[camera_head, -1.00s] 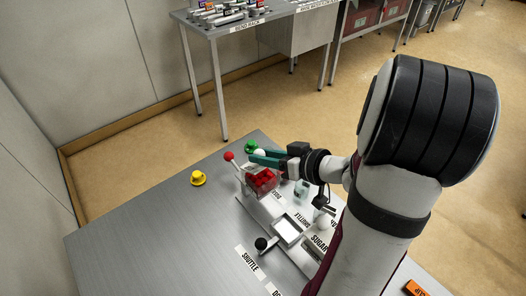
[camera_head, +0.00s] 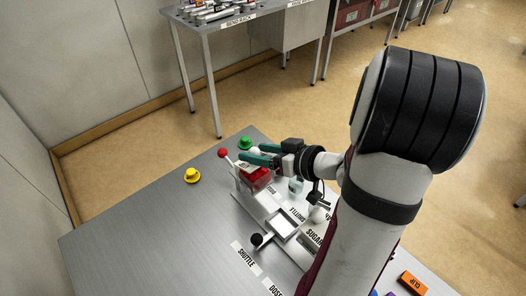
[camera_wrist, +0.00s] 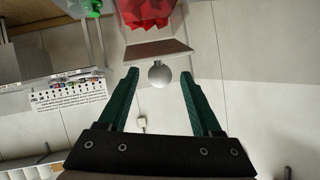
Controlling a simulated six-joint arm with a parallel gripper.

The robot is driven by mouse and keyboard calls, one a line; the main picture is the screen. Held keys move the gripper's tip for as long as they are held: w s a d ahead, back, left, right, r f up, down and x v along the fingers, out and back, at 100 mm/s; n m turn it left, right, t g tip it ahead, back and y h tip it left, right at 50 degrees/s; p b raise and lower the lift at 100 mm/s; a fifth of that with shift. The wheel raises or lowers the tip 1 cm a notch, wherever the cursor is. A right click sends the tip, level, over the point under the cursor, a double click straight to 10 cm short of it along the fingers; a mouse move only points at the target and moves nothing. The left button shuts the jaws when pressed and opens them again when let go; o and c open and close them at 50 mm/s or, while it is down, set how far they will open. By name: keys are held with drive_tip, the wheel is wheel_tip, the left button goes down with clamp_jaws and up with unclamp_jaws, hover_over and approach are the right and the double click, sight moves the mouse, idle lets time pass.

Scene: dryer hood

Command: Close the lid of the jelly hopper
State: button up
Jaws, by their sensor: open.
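The jelly hopper (camera_head: 256,181) is a small clear-walled box with red jelly in it, on the steel table's machine. It also shows upside down at the top of the wrist view (camera_wrist: 148,14). A brownish flat panel, apparently the lid (camera_wrist: 155,51), lies at the hopper's edge with a white ball knob (camera_wrist: 160,75) by it. Its exact tilt is unclear. My gripper (camera_head: 252,155) is at the hopper's far side. In the wrist view its teal fingers (camera_wrist: 159,82) are apart, with the knob appearing between their tips; contact is not visible.
A red ball-ended lever (camera_head: 223,153) stands just left of the hopper. A yellow button (camera_head: 192,175) and a green button (camera_head: 245,142) are nearby. The shuttle's black knob (camera_head: 257,239) and white tray (camera_head: 284,225) are in front. The table's left part is clear.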

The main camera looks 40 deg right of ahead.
drive_tip(key=v, duration=1.5)
drive_tip(key=shift+s+d+r, duration=0.2)
drive_tip(key=shift+s, duration=0.1)
drive_tip(key=w+a+f+g+y, duration=0.1)
drive_tip(key=w+a+g+y, duration=0.2)
drive_tip(key=a, duration=0.5)
drive_tip(key=w+a+g+y, duration=0.1)
drive_tip(key=a+g+y, duration=0.1)
drive_tip(key=a+g, duration=0.4)
drive_tip(key=s+a+f+m+g+h, duration=0.4)
drive_tip(key=s+a, duration=0.4)
drive_tip(key=a, duration=0.4)
drive_tip(key=shift+s+h, duration=0.25)
drive_tip(key=shift+h, duration=0.55)
